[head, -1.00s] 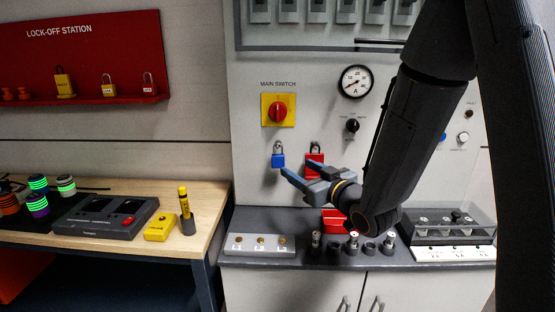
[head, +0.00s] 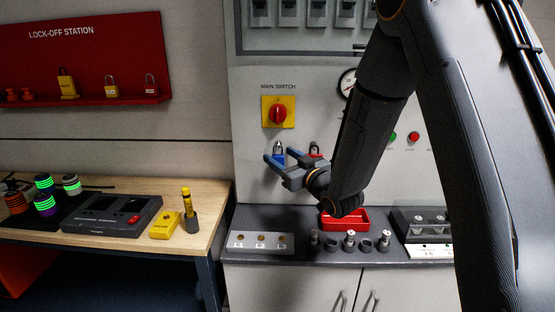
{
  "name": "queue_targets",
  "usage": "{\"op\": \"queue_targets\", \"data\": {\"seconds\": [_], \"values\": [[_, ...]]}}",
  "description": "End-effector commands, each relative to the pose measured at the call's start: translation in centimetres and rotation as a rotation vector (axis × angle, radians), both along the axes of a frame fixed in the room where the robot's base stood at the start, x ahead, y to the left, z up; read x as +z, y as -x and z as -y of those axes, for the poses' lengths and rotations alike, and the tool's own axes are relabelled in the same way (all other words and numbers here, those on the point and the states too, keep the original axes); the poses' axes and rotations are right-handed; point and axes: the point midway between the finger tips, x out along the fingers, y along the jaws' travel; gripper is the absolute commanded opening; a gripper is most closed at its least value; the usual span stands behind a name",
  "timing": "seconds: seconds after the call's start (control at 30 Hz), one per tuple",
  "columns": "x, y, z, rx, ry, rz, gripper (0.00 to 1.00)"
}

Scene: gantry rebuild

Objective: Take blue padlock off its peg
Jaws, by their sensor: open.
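The blue padlock (head: 279,157) hangs by its grey shackle on the panel, below the main switch. My gripper (head: 279,160) is open, with its blue-grey fingers pointing at the panel. One fingertip shows left of the padlock and the other right of it. The lower part of the padlock is hidden by the fingers, and I cannot tell whether they touch it. The peg itself is too small to make out.
A red padlock (head: 315,150) hangs close to the right, partly behind my gripper. The red and yellow main switch (head: 278,112) is above. Below, a grey shelf carries a red tray (head: 352,222) and a block with brass studs (head: 262,243).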

Motion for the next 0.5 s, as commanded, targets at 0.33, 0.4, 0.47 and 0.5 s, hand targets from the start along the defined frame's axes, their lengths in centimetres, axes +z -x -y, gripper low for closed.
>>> {"op": "queue_targets", "data": {"seconds": [0.33, 0.4, 0.47, 0.5], "values": [[-0.04, 0.04, 0.02, 0.0, 0.0, 0.0, 0.19], [0.0, 0.03, 0.01, 0.0, 0.0, 0.0, 0.11], [-0.01, 0.04, 0.0, 0.0, 0.0, 0.0, 0.11], [0.0, 0.04, 0.0, 0.0, 0.0, 0.0, 0.11]]}}
